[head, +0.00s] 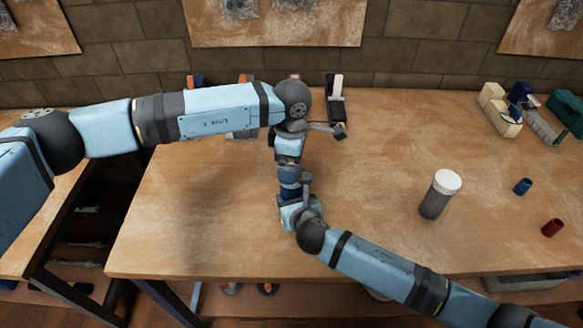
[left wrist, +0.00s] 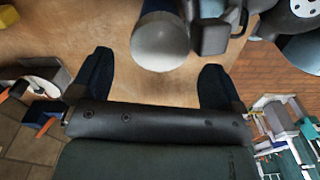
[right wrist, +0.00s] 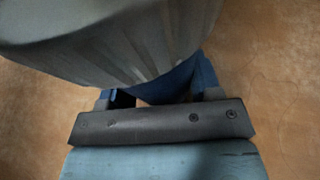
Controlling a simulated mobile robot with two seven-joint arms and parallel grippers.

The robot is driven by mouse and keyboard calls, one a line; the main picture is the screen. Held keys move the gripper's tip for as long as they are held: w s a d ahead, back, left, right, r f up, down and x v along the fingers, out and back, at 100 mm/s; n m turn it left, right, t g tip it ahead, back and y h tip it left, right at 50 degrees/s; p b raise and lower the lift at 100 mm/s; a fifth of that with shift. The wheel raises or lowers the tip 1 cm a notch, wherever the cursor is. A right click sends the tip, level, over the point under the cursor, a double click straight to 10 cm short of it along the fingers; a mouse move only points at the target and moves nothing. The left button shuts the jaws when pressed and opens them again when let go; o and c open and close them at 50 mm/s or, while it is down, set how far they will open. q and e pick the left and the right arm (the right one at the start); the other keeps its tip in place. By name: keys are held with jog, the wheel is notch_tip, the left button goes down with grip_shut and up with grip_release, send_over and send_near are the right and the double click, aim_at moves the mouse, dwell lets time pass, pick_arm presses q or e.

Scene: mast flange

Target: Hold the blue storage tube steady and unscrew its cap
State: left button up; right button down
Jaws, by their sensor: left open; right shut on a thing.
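The blue storage tube (head: 290,188) stands upright between my two grippers near the left middle of the table, mostly hidden by them in the head view. Its grey cap (left wrist: 162,42) shows in the left wrist view, and its ribbed side (right wrist: 130,35) fills the top of the right wrist view. My right gripper (head: 299,197) is shut on the tube below the cap. My left gripper (head: 289,158) is above, pointing down. Its fingers (left wrist: 160,75) are open, with the cap lying between and just beyond the tips; no contact shows.
A grey bottle with a white lid (head: 438,195) stands to the right. A small blue cylinder (head: 523,187) and a small red one (head: 552,228) are farther right. Several tools and boxes line the back edge. The table between my grippers and the bottle is clear.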

aim_at(292, 191)
pick_arm(q)
jog(key=shift+r, duration=0.3)
jog(key=shift+c, duration=0.4)
jog(key=r+m, duration=0.1)
jog(key=m, duration=0.2)
jog(key=shift+r, duration=0.4)
jog(key=r+m, duration=0.1)
jog(key=m, duration=0.1)
jog(key=shift+r+m, duration=0.1)
jog(key=shift+m, duration=0.8)
notch_tip(292, 191, down, 8)
jog(key=shift+r, duration=0.15)
jog(key=c, duration=0.9)
jog(key=n, duration=0.6)
jog(key=shift+n, duration=0.4)
